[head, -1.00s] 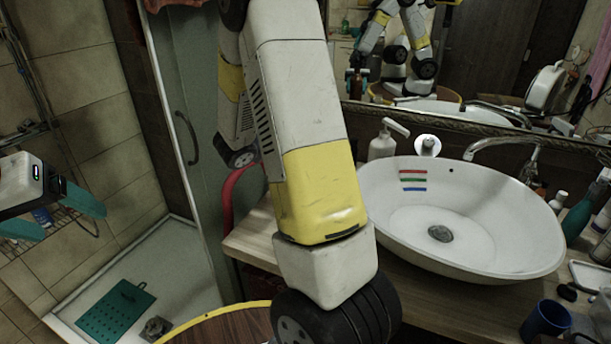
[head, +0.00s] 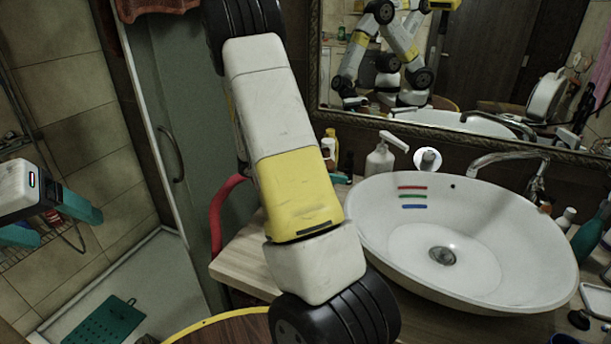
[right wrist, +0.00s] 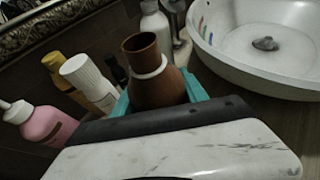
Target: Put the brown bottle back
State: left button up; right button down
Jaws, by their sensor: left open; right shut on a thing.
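The brown bottle (right wrist: 155,85), with a pale ring round its neck, stands near upright between the teal fingers of my right gripper (right wrist: 162,98) in the right wrist view. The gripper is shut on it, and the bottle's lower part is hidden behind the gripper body. My left gripper (head: 50,217) is open and empty at the left edge of the head view, far from the counter.
In the right wrist view a white-capped bottle (right wrist: 90,84), a yellow bottle (right wrist: 62,78) and a pink bottle (right wrist: 42,124) stand left of the brown one. A soap dispenser (head: 380,158) stands beside the white basin (head: 470,225). The counter's left corner (head: 240,262) is bare.

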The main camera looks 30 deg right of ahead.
jog(key=shift+f, duration=1.75)
jog(key=shift+f, duration=0.2)
jog(key=c, duration=0.6)
grip_release()
jog(key=shift+r, duration=0.25)
jog(key=v, duration=1.1)
jog(key=s+a+r+m+t+y, duration=0.2)
jog(key=s+a+r+m+y, duration=0.3)
jog(key=s+a, duration=0.1)
jog(key=s+a+r+m+t+y, duration=0.3)
jog(key=s+a+r+m+y, duration=0.2)
jog(key=s+a+r, duration=0.1)
jog(key=s+a+r+m+t+y, duration=0.2)
jog(key=s+a+r+m+y, duration=0.3)
jog(key=s+a+r+m, duration=0.1)
jog(key=shift+s+a+r+t+y, duration=0.15)
jog(key=shift+a+r+t+y, duration=0.05)
jog(key=shift+a+t+y, duration=0.1)
